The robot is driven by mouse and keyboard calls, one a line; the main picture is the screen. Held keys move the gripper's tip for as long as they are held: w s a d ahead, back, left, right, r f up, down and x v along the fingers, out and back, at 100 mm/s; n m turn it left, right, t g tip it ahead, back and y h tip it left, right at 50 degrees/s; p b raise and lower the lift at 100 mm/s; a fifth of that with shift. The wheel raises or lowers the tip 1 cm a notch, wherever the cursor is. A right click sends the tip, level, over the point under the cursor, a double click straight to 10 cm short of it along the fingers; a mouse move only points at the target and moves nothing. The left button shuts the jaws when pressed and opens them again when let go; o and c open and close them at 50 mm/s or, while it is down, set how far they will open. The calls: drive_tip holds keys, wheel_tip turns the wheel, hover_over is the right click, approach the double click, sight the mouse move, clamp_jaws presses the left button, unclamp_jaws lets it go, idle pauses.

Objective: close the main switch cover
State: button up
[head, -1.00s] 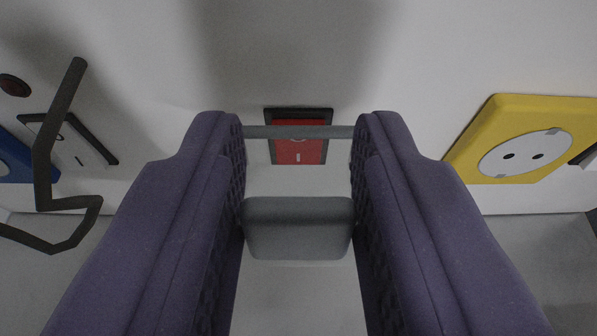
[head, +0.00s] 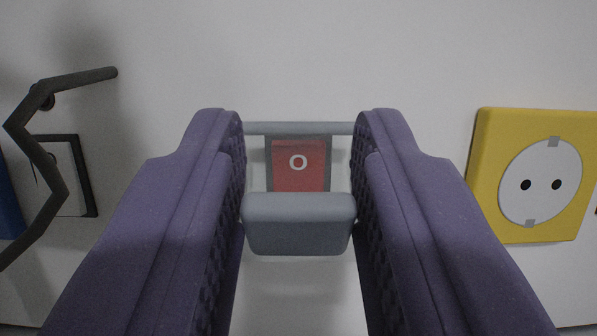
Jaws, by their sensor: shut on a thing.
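The main switch (head: 298,178) is a red rocker with a white ring mark, set in a dark frame on the white panel. Its cover shows as a grey bar (head: 298,128) along the top and a thick grey lip (head: 300,224) below, with the red rocker visible between them. My gripper (head: 299,150) is shut on the cover, one purple finger on each side. The lip hides the rocker's lower part. I cannot tell whether the cover lies flush on the panel.
A yellow plate with a white socket (head: 541,182) is on the right. On the left, a bent dark rod (head: 45,165) stands in front of a black-framed switch (head: 75,175). A blue thing (head: 8,205) shows at the left edge. The panel above is bare.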

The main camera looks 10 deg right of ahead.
drive_tip(key=shift+f+t, duration=0.3)
drive_tip(key=shift+t, duration=0.1)
idle(0.3)
drive_tip(key=o, duration=1)
drive_tip(key=shift+c, duration=0.2)
drive_tip(key=s+a+p, duration=0.3)
drive_tip(key=s+p, duration=0.1)
drive_tip(key=s, duration=0.8)
drive_tip(key=shift+s+f, duration=0.25)
drive_tip(key=shift+s, duration=0.1)
